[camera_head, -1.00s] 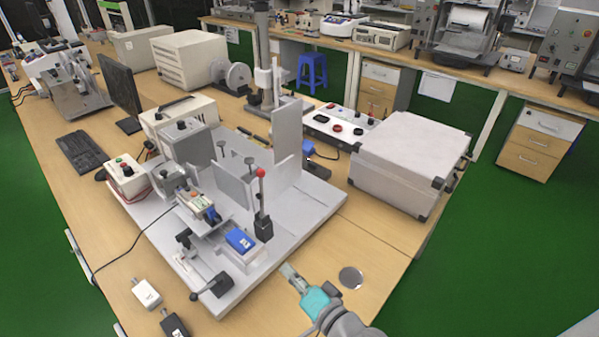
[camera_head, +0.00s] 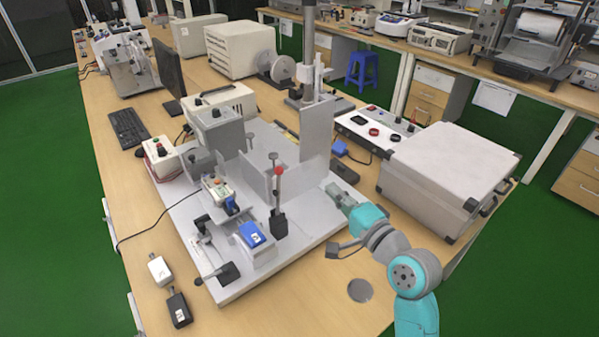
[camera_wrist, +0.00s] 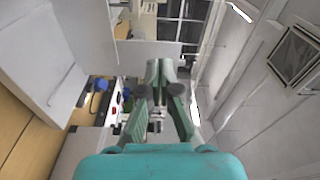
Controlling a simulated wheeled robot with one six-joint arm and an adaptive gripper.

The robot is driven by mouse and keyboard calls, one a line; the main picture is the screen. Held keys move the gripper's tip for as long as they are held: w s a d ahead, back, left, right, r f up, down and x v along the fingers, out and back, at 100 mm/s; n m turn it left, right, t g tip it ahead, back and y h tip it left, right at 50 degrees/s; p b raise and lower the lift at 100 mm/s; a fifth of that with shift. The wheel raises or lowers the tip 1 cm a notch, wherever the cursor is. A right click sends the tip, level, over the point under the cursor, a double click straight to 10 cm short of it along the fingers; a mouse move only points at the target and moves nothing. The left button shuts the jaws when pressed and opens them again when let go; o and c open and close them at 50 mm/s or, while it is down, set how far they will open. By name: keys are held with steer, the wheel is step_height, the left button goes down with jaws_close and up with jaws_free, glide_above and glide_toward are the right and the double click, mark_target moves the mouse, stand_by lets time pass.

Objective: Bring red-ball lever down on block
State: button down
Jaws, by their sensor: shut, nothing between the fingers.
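The red-ball lever (camera_head: 278,200) stands upright on the grey test fixture (camera_head: 310,232), with its red ball (camera_head: 278,171) on top and a dark base below. A blue block (camera_head: 252,234) sits in a holder just left of the lever's base. My gripper (camera_head: 328,188) is right of the lever, apart from it, above the right part of the fixture plate. In the wrist view my gripper (camera_wrist: 160,95) is shut and empty. The lever and block are not recognisable in the wrist view.
An upright grey plate (camera_head: 317,130) stands behind my gripper. A large grey case (camera_head: 450,165) is to the right. A second lever with a black handle (camera_head: 228,272) is at the fixture's front. A round metal disc (camera_head: 360,290) lies on the bare tabletop.

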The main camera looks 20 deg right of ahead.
steer(key=shift+w, duration=0.1)
glide_above(278, 193)
steer(key=s+d, duration=0.2)
steer(key=d, duration=0.2)
steer(key=shift+w+a+f, duration=0.1)
steer(key=shift+w+f, duration=0.05)
steer(key=shift+w, duration=0.05)
steer(key=shift+a, duration=0.1)
